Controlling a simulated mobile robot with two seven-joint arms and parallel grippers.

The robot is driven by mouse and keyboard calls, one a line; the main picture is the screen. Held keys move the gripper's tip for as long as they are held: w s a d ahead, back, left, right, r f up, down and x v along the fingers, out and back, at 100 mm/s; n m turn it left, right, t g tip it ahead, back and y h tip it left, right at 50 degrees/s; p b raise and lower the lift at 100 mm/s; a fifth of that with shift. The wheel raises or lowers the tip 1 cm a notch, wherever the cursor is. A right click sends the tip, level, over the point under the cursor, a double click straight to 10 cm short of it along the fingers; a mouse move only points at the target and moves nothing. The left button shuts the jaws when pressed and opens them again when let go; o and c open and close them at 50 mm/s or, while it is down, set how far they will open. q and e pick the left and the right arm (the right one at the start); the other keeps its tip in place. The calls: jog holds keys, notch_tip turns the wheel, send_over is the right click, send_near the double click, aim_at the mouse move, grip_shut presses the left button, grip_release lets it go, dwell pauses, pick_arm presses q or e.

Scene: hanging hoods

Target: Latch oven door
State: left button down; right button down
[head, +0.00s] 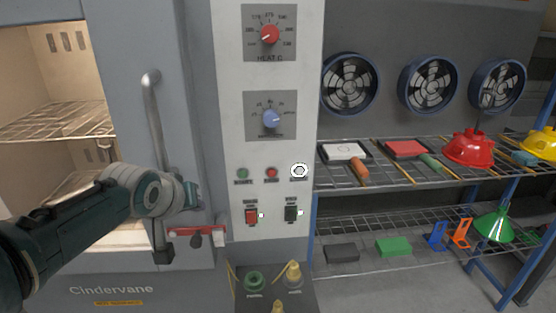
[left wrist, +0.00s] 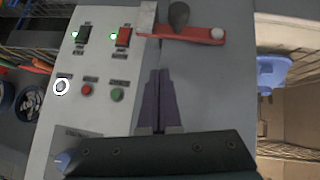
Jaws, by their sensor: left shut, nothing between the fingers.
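The oven door (head: 185,110) is a grey panel with a vertical metal handle (head: 151,110), left of the white control panel. The red latch bar (head: 183,231) lies about level low across the seam, with a dark knob (head: 196,241) on it. The bar also shows in the left wrist view (left wrist: 195,35), with a pale round end and a metal bracket (left wrist: 147,18) at its other end. I cannot tell if it is seated there. My left gripper (head: 192,195) is shut and empty, just above the latch in the head view. Its fingers (left wrist: 158,75) stay apart from the bar. My right gripper is not in view.
The control panel (head: 265,145) has dials, buttons and two lit switches (head: 251,216). Wire racks (head: 45,120) show inside the oven at left. A shelf (head: 400,170) with hoods and trays stands at right. Coloured fittings (head: 255,282) stand low in front.

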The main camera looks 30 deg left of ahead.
pick_arm(q)
jog(key=d+p+v, duration=0.1)
jog(key=p+v, duration=0.2)
jog(key=v, duration=0.6)
jog(key=shift+w, duration=0.2)
jog(key=shift+d+r, duration=0.1)
jog(key=shift+d, duration=0.05)
